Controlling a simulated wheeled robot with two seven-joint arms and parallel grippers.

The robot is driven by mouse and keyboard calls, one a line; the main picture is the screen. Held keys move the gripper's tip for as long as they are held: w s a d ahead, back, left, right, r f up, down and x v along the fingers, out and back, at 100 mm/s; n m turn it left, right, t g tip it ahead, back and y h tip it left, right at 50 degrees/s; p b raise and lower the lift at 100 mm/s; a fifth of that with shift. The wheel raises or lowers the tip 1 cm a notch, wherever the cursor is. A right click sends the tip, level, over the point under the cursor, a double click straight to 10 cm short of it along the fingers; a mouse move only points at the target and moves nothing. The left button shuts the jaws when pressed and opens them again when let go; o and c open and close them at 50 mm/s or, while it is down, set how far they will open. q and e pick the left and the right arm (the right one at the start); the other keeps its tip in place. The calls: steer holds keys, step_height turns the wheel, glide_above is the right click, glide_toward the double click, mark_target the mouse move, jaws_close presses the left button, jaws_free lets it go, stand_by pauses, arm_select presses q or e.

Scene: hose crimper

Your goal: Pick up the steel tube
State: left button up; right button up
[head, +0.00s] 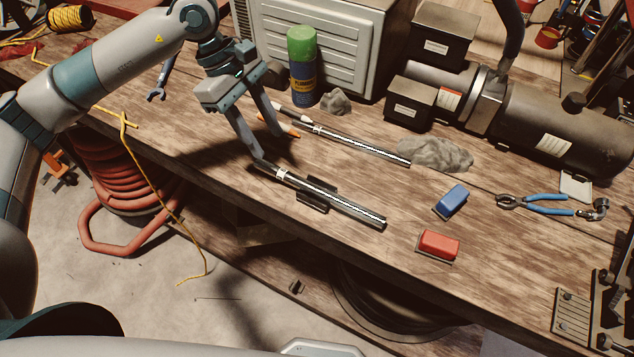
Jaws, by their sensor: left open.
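Two slim silvery tubes with dark ends lie on the wooden bench. The nearer steel tube (345,206) lies at a slant near the front edge, with a small black cradle (314,208) at its middle. The farther tube (362,147) lies roughly parallel behind it. I cannot tell which one the task means. My left gripper (275,147) is open and empty, pointing down over the left ends of the tubes. One fingertip is close to the nearer tube's left end; I cannot tell whether they touch. My right gripper is not in view.
A green-capped spray can (303,70) and a grey machine (335,45) stand behind. Grey rags (435,154), a blue block (451,201), a red block (438,245) and blue-handled pliers (545,206) lie to the right. A dark motor unit (560,125) stands at the back right.

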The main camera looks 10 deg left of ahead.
mark_target(282, 171)
arm_select(q)
steer(key=shift+p+x, duration=0.45)
steer(key=shift+x, duration=0.75)
steer(key=shift+s+d+f, duration=0.1)
steer(key=shift+d+f, duration=0.1)
steer(key=shift+f, duration=0.3)
steer(key=shift+s+d+f+p, duration=0.1)
steer(key=shift+s+f+p, duration=0.1)
steer(key=shift+p, duration=0.3)
steer(key=shift+p+x, duration=1)
steer(key=shift+p, duration=0.1)
steer(key=shift+p+x, duration=0.45)
steer(key=shift+x, duration=0.55)
steer(key=shift+f, duration=0.35)
